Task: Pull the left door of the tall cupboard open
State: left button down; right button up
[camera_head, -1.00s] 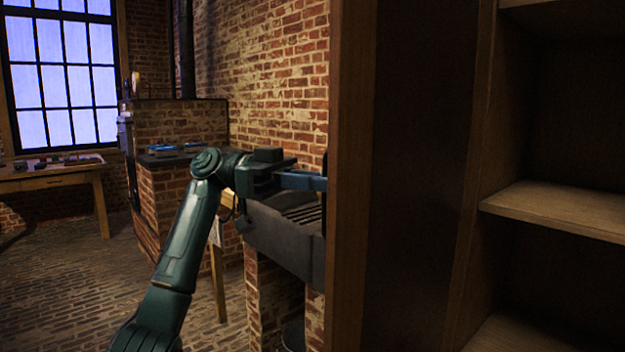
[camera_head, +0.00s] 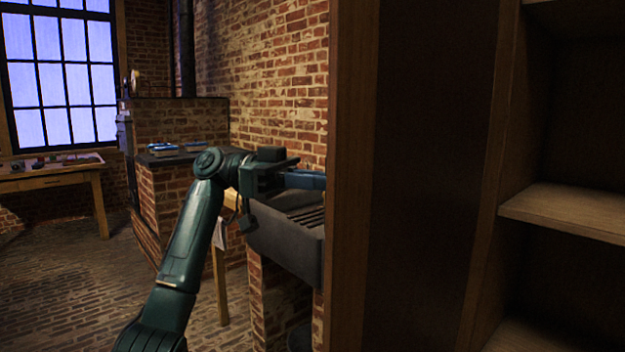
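The left door (camera_head: 418,180) of the tall cupboard stands swung out from the cupboard body. It is a dark wooden panel with a lighter frame, and I see its inner side. The cupboard (camera_head: 565,212) is at the right, with wooden shelves in its dark interior. My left gripper (camera_head: 318,181) reaches from the left to the door's outer edge. Its blue fingers run behind that edge, so the fingertips and any handle are hidden. I cannot tell whether they grip anything. My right gripper is not in view.
A grey trough (camera_head: 285,235) on brick supports stands behind the door at the wall. A brick stove (camera_head: 180,125) stands further left. A wooden table (camera_head: 60,180) is under the window. The paved floor (camera_head: 75,290) at the left is clear.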

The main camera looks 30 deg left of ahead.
pick_arm(q)
jog(key=shift+w+d, duration=0.2)
jog(key=shift+w, duration=0.2)
jog(key=c, duration=1.7)
grip_release()
jog(key=shift+w+d+f, duration=0.1)
jog(key=shift+w+d, duration=0.15)
jog(key=shift+d, duration=0.1)
jog(key=shift+o, duration=0.9)
jog(key=shift+a, duration=0.25)
jog(key=s+a, duration=0.1)
jog(key=a, duration=1.1)
jog(key=shift+a+p, duration=0.3)
jog(key=shift+a, duration=0.1)
jog(key=shift+s, duration=0.1)
